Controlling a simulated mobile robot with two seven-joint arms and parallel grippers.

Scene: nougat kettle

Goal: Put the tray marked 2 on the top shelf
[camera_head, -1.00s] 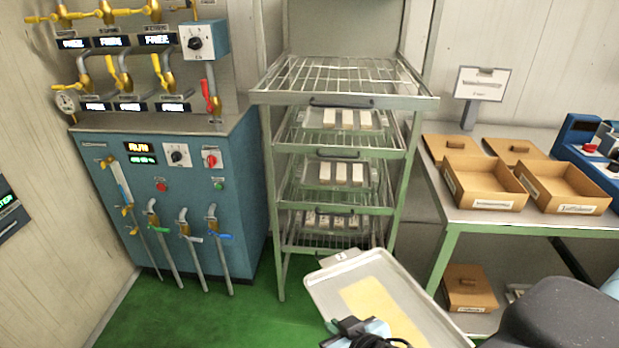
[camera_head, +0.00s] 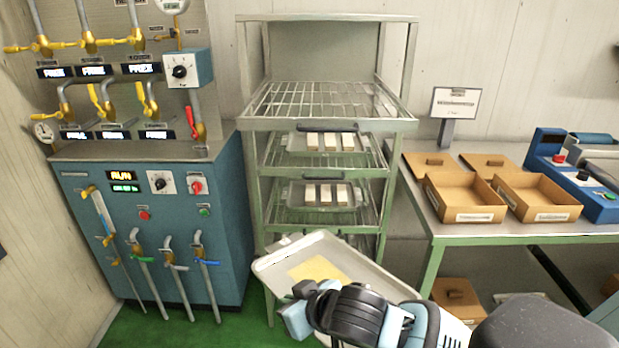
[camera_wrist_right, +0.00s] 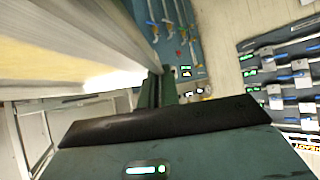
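A shallow metal tray (camera_head: 347,264) with a flat yellow slab (camera_head: 318,269) on it is held up in front of the rack. A small tag shows at its far left corner; its number cannot be read. My right gripper (camera_head: 302,305) is at the tray's near edge and appears shut on it; the fingertips are partly hidden. In the right wrist view the tray (camera_wrist_right: 60,50) fills the upper left, close to the gripper. The top shelf (camera_head: 320,100) of the rack is an empty wire shelf, behind and above the tray. My left gripper is not in view.
Lower rack levels hold trays with pale bars (camera_head: 325,141). A blue valve cabinet (camera_head: 150,235) stands close on the left. A table with open brown boxes (camera_head: 465,197) and a sign (camera_head: 455,103) stands on the right. The rack's posts bound the shelf.

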